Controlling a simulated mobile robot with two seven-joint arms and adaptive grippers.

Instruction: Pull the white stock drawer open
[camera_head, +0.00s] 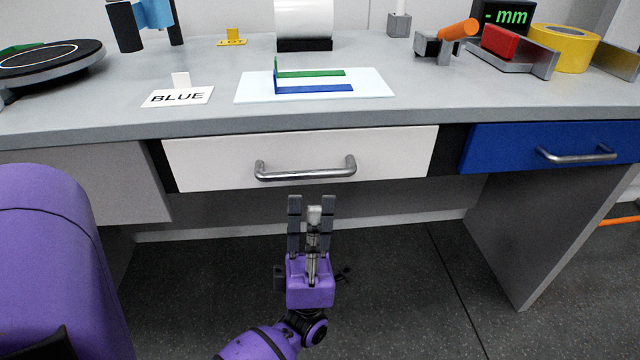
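The white stock drawer (215,160) sits under the worktop in the middle of the head view, its front flush with the desk, so it looks shut. Its silver bar handle (305,174) spans the middle of the front. My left gripper (311,203) is just below and in front of the handle, fingers pointing toward the drawer. The fingertips look apart from the handle, though the exact depth is hard to tell. My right gripper is not in view.
A blue drawer (500,145) with its own handle is to the right. The grey worktop (430,95) holds a BLUE card (178,98), a pale plate (375,84) with green and blue strips, and a yellow tape roll (562,48). Dark floor lies below.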

